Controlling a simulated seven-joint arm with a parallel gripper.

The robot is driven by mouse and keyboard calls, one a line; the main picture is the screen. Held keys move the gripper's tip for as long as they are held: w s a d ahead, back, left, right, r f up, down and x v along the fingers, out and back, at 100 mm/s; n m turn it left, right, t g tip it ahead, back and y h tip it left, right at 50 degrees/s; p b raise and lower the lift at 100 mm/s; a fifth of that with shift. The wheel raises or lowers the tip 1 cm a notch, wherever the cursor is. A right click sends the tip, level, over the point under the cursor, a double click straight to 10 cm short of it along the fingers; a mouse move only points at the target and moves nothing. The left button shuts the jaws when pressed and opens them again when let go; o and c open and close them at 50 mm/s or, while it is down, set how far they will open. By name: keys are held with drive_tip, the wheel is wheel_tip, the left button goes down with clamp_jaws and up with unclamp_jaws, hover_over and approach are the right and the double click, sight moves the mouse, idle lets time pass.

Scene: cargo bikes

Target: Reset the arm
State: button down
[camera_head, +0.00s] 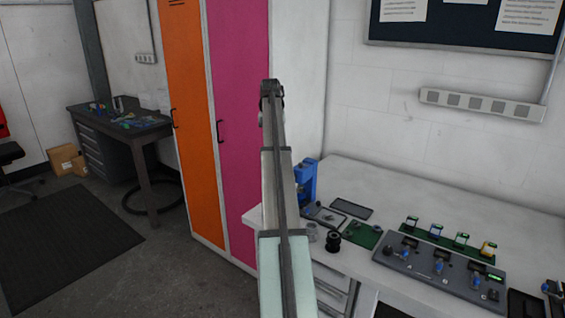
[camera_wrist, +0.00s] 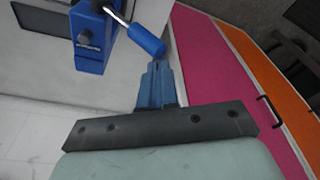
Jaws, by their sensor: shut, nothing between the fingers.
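My gripper (camera_wrist: 157,68) shows in the wrist view, its two blue fingers shut together with nothing between them. It is in front of the pink locker (camera_wrist: 225,75) and beside a blue hand press (camera_wrist: 95,40) with a blue-gripped lever. The lever's grip appears just past the fingertips; I cannot tell the gap. In the head view, my arm rises up the middle of the picture, and I cannot make out the fingers there.
The white workbench (camera_head: 425,190) at right holds the blue press (camera_head: 305,182), a green board (camera_head: 362,236), a black spool (camera_head: 333,242) and a grey control panel (camera_head: 440,268). An orange locker (camera_head: 187,120) stands left of the pink one. Open floor lies at left.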

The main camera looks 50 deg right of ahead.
idle(0.3)
drive_tip(key=w+a+f+n, duration=0.1)
drive_tip(key=w+a+f, duration=0.2)
drive_tip(key=a+f, duration=0.45)
drive_tip(key=w+a+f+n+g, duration=0.15)
drive_tip(key=a+f, duration=0.25)
drive_tip(key=f, duration=0.6)
drive_tip(key=w+a+f, duration=0.3)
drive_tip(key=a+f, duration=0.2)
drive_tip(key=f, duration=0.3)
drive_tip(key=s+a+f+n+g+y, duration=0.1)
drive_tip(key=s+a+f+n+y, duration=0.2)
drive_tip(key=a+f, duration=1.9)
drive_tip(key=s+a+f+n+g, duration=0.3)
drive_tip(key=s+a+f, duration=1.4)
drive_tip(key=s+a, duration=0.2)
drive_tip(key=s+a+f+n, duration=0.1)
drive_tip(key=s+a, duration=0.3)
drive_tip(key=s, duration=0.4)
drive_tip(key=s+a+f+n+g, duration=0.1)
drive_tip(key=s+a, duration=0.3)
drive_tip(key=s, duration=0.4)
drive_tip(key=s+a+f+n+g+h, duration=0.1)
drive_tip(key=s+a+f, duration=0.2)
drive_tip(key=s, duration=0.6)
drive_tip(key=shift+a+f, duration=0.15)
drive_tip(key=shift+a, duration=0.45)
